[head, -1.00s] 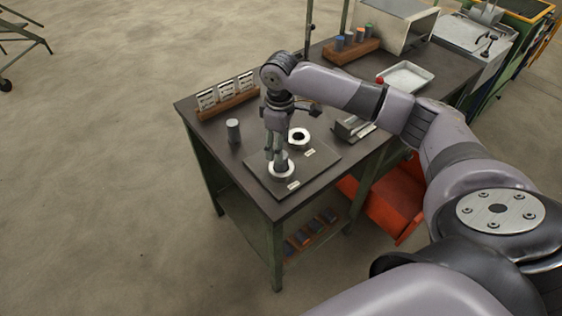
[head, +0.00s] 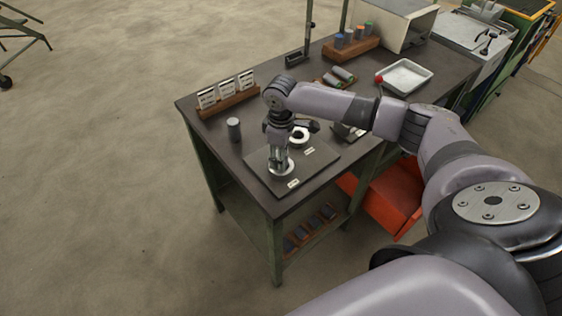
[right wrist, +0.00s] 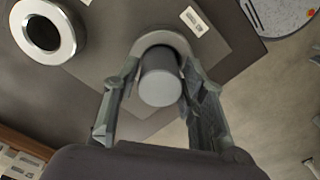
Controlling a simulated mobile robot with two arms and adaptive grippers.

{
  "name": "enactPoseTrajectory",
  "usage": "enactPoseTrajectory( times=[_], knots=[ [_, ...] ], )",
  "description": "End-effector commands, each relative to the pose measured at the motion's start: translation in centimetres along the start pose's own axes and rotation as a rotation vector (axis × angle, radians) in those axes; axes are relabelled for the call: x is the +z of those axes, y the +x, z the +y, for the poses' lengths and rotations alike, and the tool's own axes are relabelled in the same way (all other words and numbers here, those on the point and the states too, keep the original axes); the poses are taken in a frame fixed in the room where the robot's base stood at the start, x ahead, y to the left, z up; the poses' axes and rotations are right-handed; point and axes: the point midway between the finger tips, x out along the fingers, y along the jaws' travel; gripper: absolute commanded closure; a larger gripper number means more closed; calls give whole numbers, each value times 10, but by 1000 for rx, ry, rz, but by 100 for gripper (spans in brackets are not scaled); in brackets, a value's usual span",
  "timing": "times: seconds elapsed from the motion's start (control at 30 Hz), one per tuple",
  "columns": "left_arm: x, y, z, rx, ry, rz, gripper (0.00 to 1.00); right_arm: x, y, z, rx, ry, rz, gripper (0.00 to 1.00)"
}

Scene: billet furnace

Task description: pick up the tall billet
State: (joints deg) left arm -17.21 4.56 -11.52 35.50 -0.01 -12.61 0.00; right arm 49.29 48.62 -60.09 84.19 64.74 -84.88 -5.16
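A grey cylindrical billet (right wrist: 160,85) stands in a pale ring (head: 281,173) at the front of a dark plate on the bench. My right gripper (right wrist: 158,70) points down over it, with one finger on each side of the billet in the right wrist view. The fingers look apart, with a narrow gap at the left finger; contact at the right finger is unclear. In the head view my right gripper (head: 279,160) largely hides this billet. Another grey cylinder (head: 234,129) stands upright on the bench to the left. My left gripper is not in view.
A second ring (head: 299,135) lies on the plate (head: 315,160) behind the gripper. A wooden holder with cards (head: 228,98), a rack of coloured cylinders (head: 352,47) and a white tray (head: 404,76) stand farther back. A red bin (head: 392,197) is beside the bench.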

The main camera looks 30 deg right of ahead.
Motion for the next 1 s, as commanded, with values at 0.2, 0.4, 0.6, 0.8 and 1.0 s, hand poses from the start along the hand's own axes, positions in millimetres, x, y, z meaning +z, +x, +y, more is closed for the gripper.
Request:
enactPoseTrajectory(
  times=[0.2,0.4,0.6,0.8,1.0],
  knots=[
    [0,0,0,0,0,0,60,0,0,0,0,0,0,78],
    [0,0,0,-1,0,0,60,0,0,0,0,0,0,92],
    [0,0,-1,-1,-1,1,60,0,0,0,0,0,0,100],
    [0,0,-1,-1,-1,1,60,0,0,0,0,0,1,100],
    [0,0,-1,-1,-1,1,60,-1,-2,1,1,1,4,100]
  ],
)
